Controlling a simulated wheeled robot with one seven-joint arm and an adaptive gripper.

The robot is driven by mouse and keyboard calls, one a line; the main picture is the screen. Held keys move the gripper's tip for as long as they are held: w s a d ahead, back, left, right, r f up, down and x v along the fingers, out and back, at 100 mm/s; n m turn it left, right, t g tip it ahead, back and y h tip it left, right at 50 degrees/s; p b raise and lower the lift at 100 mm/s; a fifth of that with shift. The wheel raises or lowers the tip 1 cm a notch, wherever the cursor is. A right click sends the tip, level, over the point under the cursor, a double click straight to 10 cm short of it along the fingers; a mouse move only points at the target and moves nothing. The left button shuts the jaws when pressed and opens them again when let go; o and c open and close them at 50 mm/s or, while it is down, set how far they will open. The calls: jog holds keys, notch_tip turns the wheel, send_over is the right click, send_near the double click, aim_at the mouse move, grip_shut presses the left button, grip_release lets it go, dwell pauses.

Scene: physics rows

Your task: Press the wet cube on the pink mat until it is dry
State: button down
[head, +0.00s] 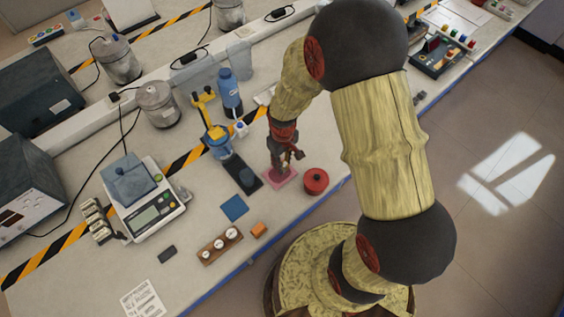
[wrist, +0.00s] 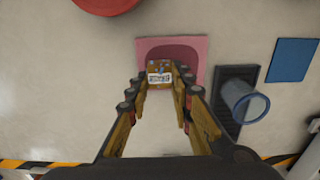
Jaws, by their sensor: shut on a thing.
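The pink mat (head: 281,181) lies flat near the bench's front edge; in the wrist view the pink mat (wrist: 192,46) shows a darker patch. My gripper (head: 284,164) is over the mat, pointing down. In the wrist view my gripper (wrist: 160,72) is shut on a small orange-brown block (wrist: 158,67) with a pale printed label.
A red round pot (head: 315,181) stands right of the mat. A dark tray (head: 243,175) with a clear cup is to the left, with a blue square (head: 234,208) nearby. A scale (head: 150,204) and a blue bottle (head: 229,92) stand further off.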

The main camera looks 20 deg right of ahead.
jog(key=shift+f+b, duration=0.35)
jog(key=shift+f, duration=0.35)
dwell(1.6)
jog(key=shift+r, duration=0.1)
jog(key=shift+s+a+r+p, duration=0.1)
jog(key=shift+a+r+p, duration=0.2)
jog(key=shift+r+p, duration=0.3)
jog(key=shift+f+b, duration=0.4)
jog(key=shift+f, duration=0.3)
dwell(1.6)
jog(key=shift+d+r+p, duration=0.3)
jog(key=shift+r+p, duration=0.3)
jog(key=shift+r, duration=0.1)
jog(key=shift+r, duration=0.1)
jog(key=shift+r+p, duration=1.85)
jog(key=shift+r, duration=0.6)
